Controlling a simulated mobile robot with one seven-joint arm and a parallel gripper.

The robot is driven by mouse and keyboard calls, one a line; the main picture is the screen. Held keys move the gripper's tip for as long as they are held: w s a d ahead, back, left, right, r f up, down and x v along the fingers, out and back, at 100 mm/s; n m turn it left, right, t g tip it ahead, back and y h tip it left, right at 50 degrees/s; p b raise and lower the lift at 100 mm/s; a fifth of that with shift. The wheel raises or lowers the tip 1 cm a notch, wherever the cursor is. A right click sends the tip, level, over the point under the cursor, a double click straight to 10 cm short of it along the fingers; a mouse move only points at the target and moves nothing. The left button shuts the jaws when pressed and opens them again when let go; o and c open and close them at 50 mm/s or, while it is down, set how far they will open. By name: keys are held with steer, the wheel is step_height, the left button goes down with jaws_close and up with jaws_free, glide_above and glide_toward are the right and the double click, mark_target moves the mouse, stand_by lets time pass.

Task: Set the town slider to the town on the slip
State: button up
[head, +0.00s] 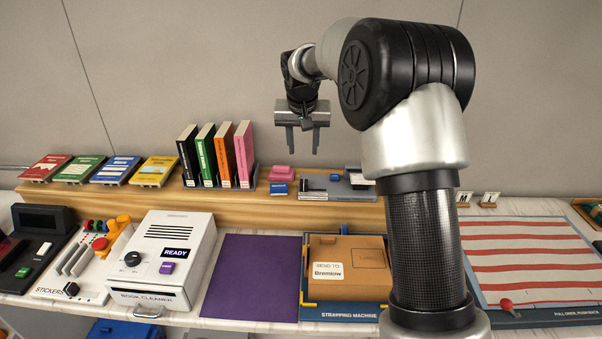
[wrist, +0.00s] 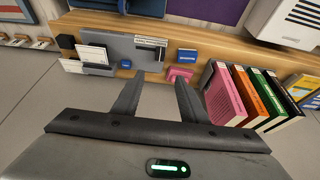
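A white slip (head: 328,271) reading "SEND TO" and a town name, apparently "Bremlow", is on a brown parcel (head: 366,258) on the strapping machine. No slider is clearly labelled with towns. The stickers machine (head: 93,296) at the left has grey slots and a black knob (head: 71,289); its markings are too small to read. My gripper (head: 303,148) hangs above the back shelf, far from both the slip and the stickers machine. In the wrist view my gripper (wrist: 158,88) is open, with nothing between its fingers.
A wooden shelf (head: 330,211) carries upright books (head: 216,160), pink and blue blocks and a grey holder (head: 340,188). A white book cleaner (head: 172,251) stands beside the stickers machine. A bare purple mat (head: 252,277) lies in the middle. A red-striped board (head: 535,258) is at the right.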

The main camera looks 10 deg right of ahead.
mark_target(304, 181)
steer(key=p+x, duration=0.1)
steer(key=x, duration=1.5)
steer(key=shift+d+f, duration=0.1)
steer(key=shift+f, duration=0.3)
steer(key=shift+s, duration=0.1)
jaws_close()
